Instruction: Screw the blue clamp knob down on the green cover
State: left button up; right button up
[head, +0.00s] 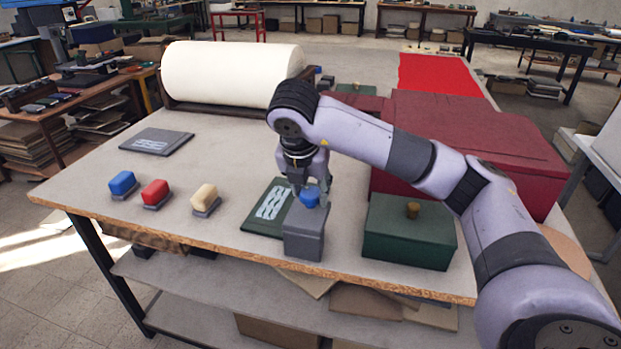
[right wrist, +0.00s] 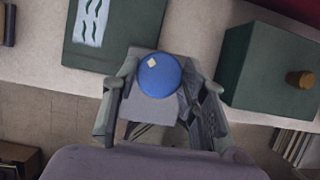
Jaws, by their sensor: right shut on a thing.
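The blue clamp knob (head: 310,198) sits at the top of a grey block (head: 304,235) near the table's front edge. The knob also shows in the right wrist view (right wrist: 160,76), round and blue with a small pale square mark. The green cover (head: 256,217) lies flat beside the block, with a pale pattern; its right edge meets or passes behind the block. It also shows in the right wrist view (right wrist: 122,35). My right gripper (head: 310,190) reaches down from above, shut on the knob, with a finger on either side. My left gripper is out of view.
A dark green box (head: 408,238) with a brass knob stands close to the right of the block. A large dark red box (head: 470,135) is behind it. Blue (head: 122,183), red (head: 155,192) and cream (head: 204,196) pieces stand left. A white roll (head: 225,72) lies behind.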

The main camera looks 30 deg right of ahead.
jog(key=shift+r+m+g+p, duration=0.25)
jog(key=shift+m+g+p, duration=0.15)
jog(key=shift+m+p, duration=0.7)
jog(key=shift+f+m+g+h+p, duration=0.2)
jog(key=shift+m+g+h+p, duration=0.1)
jog(key=shift+m+p, duration=0.5)
jog(key=shift+a+f, duration=0.1)
jog(key=o, duration=1.1)
jog(key=shift+w, duration=0.1)
jog(key=shift+o, duration=0.2)
